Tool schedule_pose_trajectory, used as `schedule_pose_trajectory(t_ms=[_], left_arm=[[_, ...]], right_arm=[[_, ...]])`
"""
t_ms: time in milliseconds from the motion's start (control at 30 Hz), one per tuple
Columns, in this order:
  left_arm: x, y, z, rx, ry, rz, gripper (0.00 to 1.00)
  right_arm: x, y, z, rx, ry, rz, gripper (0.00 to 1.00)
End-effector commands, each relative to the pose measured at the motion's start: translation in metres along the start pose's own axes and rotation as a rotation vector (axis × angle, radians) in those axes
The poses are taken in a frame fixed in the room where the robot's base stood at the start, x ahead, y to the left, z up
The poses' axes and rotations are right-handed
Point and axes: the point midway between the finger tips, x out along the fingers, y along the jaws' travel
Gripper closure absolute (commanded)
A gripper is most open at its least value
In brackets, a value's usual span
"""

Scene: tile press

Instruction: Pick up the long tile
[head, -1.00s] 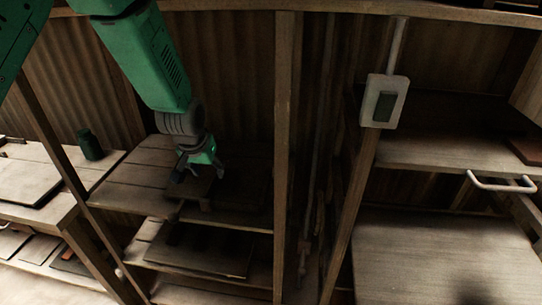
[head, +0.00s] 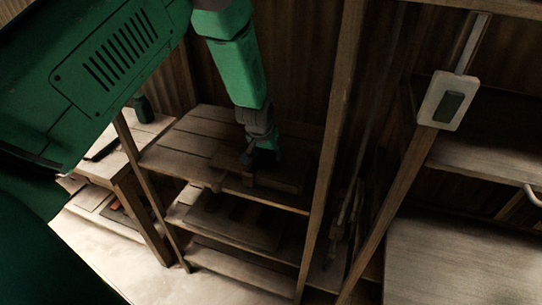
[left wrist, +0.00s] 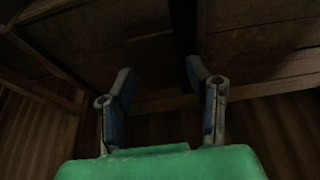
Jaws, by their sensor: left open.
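My left gripper (head: 262,160) is low over the upper shelf of the wooden rack, at a flat brown wooden piece (head: 285,183). That piece lies near the shelf's front edge and may be the long tile; the dim light leaves this unsure. In the left wrist view my left gripper (left wrist: 160,75) has its two fingers spread, with nothing clearly between them. Dark wooden surfaces show beyond the fingertips there, with a black gap between them. I cannot tell whether the fingers touch the piece. My right gripper is not in view.
The rack's upper shelf (head: 190,140) has bare planks left of the gripper. A dark flat panel (head: 240,228) lies on the shelf below. A rack post (head: 328,160) stands close on the right. A green container (head: 143,107) stands at the left. A switch box (head: 437,114) is on the right.

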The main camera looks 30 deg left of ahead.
Motion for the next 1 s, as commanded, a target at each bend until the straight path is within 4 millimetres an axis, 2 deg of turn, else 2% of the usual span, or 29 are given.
schedule_pose_trajectory(t_ms=[100,200,433,467,533,567,633,667,867,1000], left_arm=[[0.016,0.001,0.001,0.001,-0.001,0.0,0.55],[0.023,0.002,0.001,0.002,0.0,-0.001,0.55],[0.025,0.001,0.001,0.001,0.0,-0.001,0.55],[0.025,0.001,0.001,0.001,0.0,0.0,0.62],[0.025,0.001,0.001,0.001,0.0,0.0,0.86],[0.025,0.001,0.001,0.001,0.0,0.0,0.92],[0.025,0.001,0.0,0.001,0.001,0.0,0.92],[0.025,0.001,0.0,0.001,0.001,0.0,0.97],[0.023,0.0,-0.001,0.001,0.002,0.0,0.97],[0.009,0.001,-0.008,0.001,0.005,0.0,0.97]], right_arm=[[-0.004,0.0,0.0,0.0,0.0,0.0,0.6],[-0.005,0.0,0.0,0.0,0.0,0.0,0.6],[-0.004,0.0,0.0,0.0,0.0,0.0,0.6],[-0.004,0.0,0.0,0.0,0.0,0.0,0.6],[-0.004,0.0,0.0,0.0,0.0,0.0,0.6],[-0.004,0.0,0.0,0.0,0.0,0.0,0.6],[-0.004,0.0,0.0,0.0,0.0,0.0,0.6],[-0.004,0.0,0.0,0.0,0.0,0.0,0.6],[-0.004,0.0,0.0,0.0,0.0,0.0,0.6],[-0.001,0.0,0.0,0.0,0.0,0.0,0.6]])
